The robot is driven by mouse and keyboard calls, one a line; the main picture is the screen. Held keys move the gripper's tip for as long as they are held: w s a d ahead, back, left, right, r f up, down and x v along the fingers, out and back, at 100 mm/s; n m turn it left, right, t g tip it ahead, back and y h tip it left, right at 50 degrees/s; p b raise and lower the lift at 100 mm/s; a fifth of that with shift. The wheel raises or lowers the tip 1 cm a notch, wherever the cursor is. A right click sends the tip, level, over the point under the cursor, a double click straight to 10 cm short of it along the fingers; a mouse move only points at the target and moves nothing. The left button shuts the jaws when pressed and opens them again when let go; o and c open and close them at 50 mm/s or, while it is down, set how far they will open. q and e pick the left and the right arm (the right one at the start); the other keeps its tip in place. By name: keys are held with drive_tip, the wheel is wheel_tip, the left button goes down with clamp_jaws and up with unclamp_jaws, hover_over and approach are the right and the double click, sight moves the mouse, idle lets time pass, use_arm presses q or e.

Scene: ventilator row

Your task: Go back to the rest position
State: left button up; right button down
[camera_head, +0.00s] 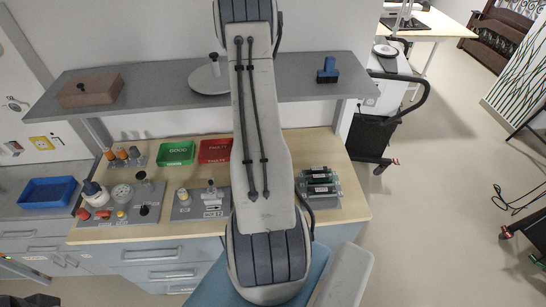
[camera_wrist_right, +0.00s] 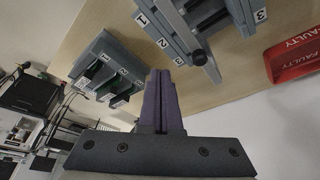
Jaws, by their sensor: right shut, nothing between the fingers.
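My right gripper (camera_wrist_right: 160,98) shows in the right wrist view with its two dark fingers together and nothing between them. It is in free space, apart from the workbench (camera_wrist_right: 225,105), which appears tilted in that view. In the head view one of my arm links runs down the middle and hides part of the bench and shelf.
The workbench (camera_head: 130,236) holds a green tray (camera_head: 176,153), a red tray (camera_head: 214,150), a fixture with knobs (camera_head: 122,205) and a rack of dark cylinders (camera_head: 319,188). A shelf (camera_head: 150,77) spans above. A wheeled cart (camera_head: 376,135) stands right; open floor lies beyond.

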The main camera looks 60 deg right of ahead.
drive_tip(key=w+d+p+v, duration=0.1)
drive_tip(key=p+v, duration=0.2)
drive_tip(key=v, duration=0.4)
drive_tip(key=shift+w+r, duration=0.2)
drive_tip(key=shift+r, duration=0.05)
